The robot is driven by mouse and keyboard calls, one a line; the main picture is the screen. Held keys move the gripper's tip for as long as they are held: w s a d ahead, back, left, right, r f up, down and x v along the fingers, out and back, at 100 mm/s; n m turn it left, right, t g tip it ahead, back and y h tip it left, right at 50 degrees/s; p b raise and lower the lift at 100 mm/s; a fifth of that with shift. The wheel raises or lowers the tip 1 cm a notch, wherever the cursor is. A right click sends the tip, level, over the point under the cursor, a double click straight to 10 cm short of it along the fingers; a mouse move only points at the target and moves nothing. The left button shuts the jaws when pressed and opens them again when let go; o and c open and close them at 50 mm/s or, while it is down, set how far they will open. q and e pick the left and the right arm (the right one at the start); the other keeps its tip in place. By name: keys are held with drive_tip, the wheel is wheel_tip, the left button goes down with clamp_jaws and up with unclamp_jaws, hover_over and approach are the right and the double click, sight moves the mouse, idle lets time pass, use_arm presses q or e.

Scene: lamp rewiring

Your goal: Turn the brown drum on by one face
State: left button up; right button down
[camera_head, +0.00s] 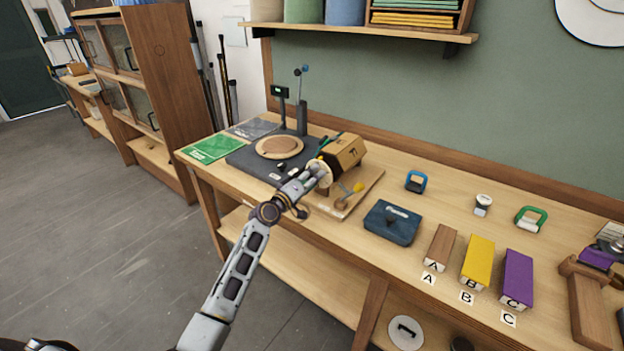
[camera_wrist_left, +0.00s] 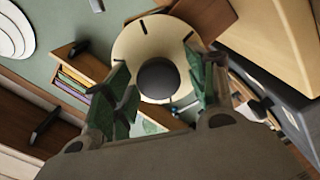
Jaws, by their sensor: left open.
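The brown drum (camera_head: 343,152), a faceted block with a dark mark on one face, is mounted above a wooden base (camera_head: 350,200) on the bench. A cream disc (camera_head: 320,174) is at its near left end. My left gripper (camera_head: 305,182) is at this disc, with its arm coming from below. In the left wrist view, the open fingers of my left gripper (camera_wrist_left: 158,92) stand on either side of a dark round hub (camera_wrist_left: 157,78) in the middle of the cream disc (camera_wrist_left: 140,45). Whether they touch it is unclear. Brown wood (camera_wrist_left: 208,14) shows behind. My right gripper is out of view.
A dark plate with a round wooden disc (camera_head: 279,147) lies left of the drum. A dark blue box (camera_head: 391,223) is to its right, then brown, yellow (camera_head: 478,262) and purple blocks (camera_head: 517,280). A yellow-tipped lever (camera_head: 357,187) stands on the wooden base near my gripper.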

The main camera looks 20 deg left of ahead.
use_arm(q)
drive_tip(key=v, duration=1.2)
idle(0.5)
drive_tip(key=shift+d, duration=0.1)
idle(0.4)
